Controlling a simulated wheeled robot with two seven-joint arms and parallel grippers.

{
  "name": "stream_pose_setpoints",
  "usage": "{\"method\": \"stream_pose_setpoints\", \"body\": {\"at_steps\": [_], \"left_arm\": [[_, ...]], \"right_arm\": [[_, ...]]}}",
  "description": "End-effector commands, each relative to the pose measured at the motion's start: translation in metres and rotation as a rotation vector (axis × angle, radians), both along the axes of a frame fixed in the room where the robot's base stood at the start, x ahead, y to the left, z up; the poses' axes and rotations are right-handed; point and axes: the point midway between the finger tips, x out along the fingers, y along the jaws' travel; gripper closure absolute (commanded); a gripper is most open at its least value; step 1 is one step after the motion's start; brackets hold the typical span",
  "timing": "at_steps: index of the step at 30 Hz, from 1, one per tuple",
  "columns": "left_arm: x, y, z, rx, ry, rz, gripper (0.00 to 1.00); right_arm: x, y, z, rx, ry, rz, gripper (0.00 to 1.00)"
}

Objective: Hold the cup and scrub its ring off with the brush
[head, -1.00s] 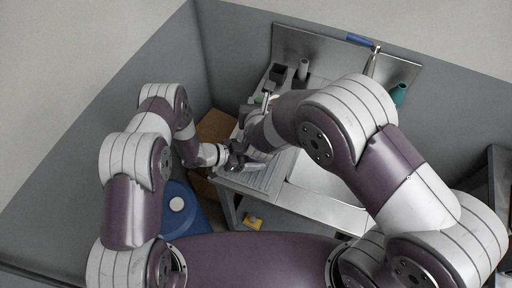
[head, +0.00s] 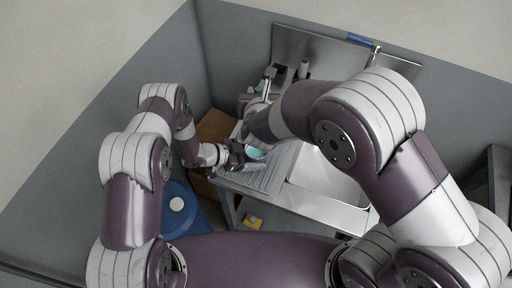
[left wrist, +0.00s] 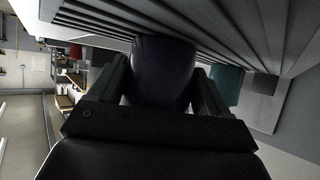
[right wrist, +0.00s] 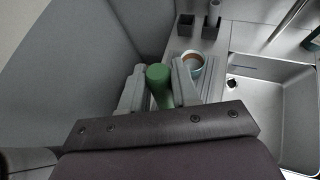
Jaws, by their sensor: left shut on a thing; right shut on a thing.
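My left gripper (head: 240,157) is low over the ribbed drainboard (head: 262,180). It is shut on a dark, rounded cup, seen between its fingers in the left wrist view (left wrist: 163,70). A teal patch that looks like the cup's inside (head: 257,153) shows beside it in the head view. Whether any ring is left inside is too small to tell. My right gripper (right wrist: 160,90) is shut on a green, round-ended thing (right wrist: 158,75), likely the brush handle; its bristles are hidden. It is farther back than the cup, apart from it.
Dark square holders (right wrist: 185,25) and a grey cylinder (head: 303,67) are behind. The sink basin (head: 325,175) is empty. A blue bin (head: 190,215) and yellow object (head: 253,221) sit lower.

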Motion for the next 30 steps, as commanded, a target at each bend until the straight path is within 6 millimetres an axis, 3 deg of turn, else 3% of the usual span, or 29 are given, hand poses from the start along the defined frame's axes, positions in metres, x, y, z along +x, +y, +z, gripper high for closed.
{"method": "stream_pose_setpoints", "body": {"at_steps": [5,6,7,8,17,30], "left_arm": [[0.0,0.0,0.0,-0.001,-0.002,0.0,0.64],[0.0,0.0,0.0,-0.001,-0.002,0.0,0.12],[0.0,0.0,0.0,-0.001,-0.002,0.0,0.03],[0.0,0.0,0.0,-0.001,-0.002,0.0,0.0],[-0.001,0.007,0.005,0.0,-0.001,0.002,0.0],[-0.027,0.092,0.053,0.0,-0.002,0.004,0.0]], "right_arm": [[0.0,0.0,0.0,0.0,-0.001,0.0,1.0],[0.0,0.0,0.0,0.0,-0.001,0.0,1.0],[0.0,0.0,0.0,0.0,-0.001,0.0,1.0],[0.0,0.0,0.0,0.0,-0.001,0.0,1.0],[0.0,0.0,0.0,0.0,-0.001,0.0,1.0],[0.0,0.0,0.0,0.001,-0.001,-0.001,1.0]]}}
